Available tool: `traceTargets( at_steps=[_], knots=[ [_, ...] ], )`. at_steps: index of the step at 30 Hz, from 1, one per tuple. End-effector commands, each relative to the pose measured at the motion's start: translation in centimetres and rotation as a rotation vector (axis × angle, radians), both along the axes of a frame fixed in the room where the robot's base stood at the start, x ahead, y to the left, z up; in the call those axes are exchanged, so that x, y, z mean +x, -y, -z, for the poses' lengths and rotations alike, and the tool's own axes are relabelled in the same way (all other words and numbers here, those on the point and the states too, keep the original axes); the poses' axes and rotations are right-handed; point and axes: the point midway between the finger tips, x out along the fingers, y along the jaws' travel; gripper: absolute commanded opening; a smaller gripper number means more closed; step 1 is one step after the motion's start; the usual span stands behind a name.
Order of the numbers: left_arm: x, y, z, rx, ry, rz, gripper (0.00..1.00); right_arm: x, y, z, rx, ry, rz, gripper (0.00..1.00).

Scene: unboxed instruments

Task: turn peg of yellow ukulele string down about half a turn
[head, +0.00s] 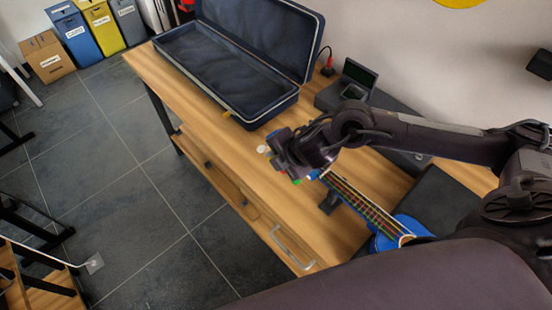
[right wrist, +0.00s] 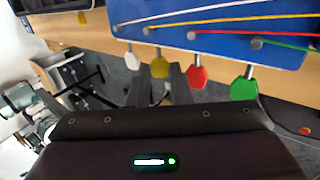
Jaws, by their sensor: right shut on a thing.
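The blue ukulele (head: 408,226) lies on the wooden bench, its neck pointing toward my right gripper (head: 290,160). The right wrist view shows its blue headstock (right wrist: 215,48) with white, yellow, red and green strings. Coloured pegs stick out along its near edge: the white peg (right wrist: 132,60), the yellow peg (right wrist: 160,66), the red peg (right wrist: 197,76) and the green peg (right wrist: 243,87). In that view my right gripper (right wrist: 159,72) has its two fingers on either side of the yellow peg, shut on it. My left gripper is not in view.
A dark open instrument case (head: 225,60) stands at the back left of the bench (head: 235,165). A small open box (head: 358,80) is behind my right arm. A dark support (head: 330,202) stands by the neck. Bins (head: 72,32) are on the floor. Bench left of the ukulele is mostly clear.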

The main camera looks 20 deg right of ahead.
Motion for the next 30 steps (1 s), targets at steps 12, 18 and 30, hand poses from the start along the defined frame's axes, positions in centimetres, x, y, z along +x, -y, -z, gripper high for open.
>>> traceTargets(
  at_steps=[12,18,30],
  knots=[
    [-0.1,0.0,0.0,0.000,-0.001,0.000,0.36,0.0,0.0,0.0,0.000,-0.001,0.000,0.28],
    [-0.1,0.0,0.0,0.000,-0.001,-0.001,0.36,0.0,0.0,0.0,-0.001,-0.002,0.000,0.28],
    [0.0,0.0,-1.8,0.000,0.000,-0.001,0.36,0.2,-0.1,-0.6,-0.013,-0.039,0.000,0.28]
  ],
)
